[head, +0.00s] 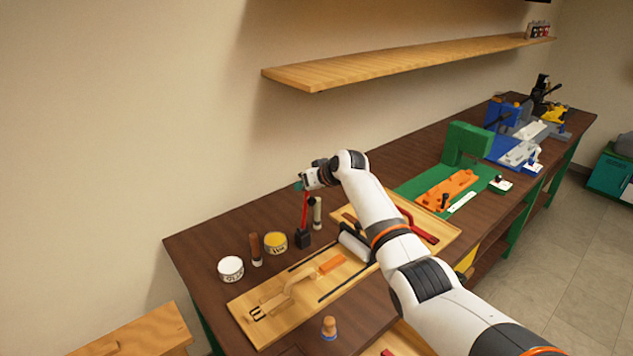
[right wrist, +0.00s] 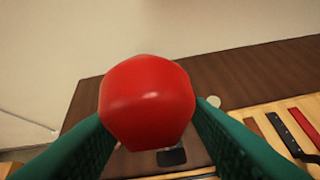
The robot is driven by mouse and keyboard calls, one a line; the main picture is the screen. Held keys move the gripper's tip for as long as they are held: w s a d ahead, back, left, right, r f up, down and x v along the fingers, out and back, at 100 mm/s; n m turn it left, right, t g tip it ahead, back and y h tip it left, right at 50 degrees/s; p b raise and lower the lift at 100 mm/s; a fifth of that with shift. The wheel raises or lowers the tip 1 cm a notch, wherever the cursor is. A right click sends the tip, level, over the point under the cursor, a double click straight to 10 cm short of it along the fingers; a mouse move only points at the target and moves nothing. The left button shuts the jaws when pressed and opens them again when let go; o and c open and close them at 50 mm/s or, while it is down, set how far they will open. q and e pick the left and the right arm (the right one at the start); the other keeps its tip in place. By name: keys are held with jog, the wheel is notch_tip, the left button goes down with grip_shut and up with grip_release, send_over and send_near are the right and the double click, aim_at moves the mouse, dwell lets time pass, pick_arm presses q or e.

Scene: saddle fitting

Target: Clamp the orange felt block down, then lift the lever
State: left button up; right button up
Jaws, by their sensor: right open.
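The orange felt block (head: 331,264) lies on a light wooden board (head: 250,332), at the end of a pale wooden arm-like piece (head: 285,295). The lever is a red rod (head: 304,211) standing nearly upright from a black base (head: 303,239) behind the board. My right gripper (head: 301,186) is at the lever's top. In the right wrist view the lever's red knob (right wrist: 147,100) sits between the open green fingers of this gripper (right wrist: 152,112). I cannot tell whether they touch it. My left gripper is not in view.
A white tin (head: 230,269), a yellow-topped tin (head: 275,243) and a brown cylinder (head: 256,249) stand left of the lever. A pale cylinder (head: 317,212) stands close on its right. A green fixture (head: 467,146) and an orange plate (head: 447,190) sit farther along the bench.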

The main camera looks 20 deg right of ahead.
jog(key=b+v, duration=0.2)
jog(key=v, duration=0.9)
jog(key=shift+s+f, duration=0.1)
jog(key=shift+s, duration=0.05)
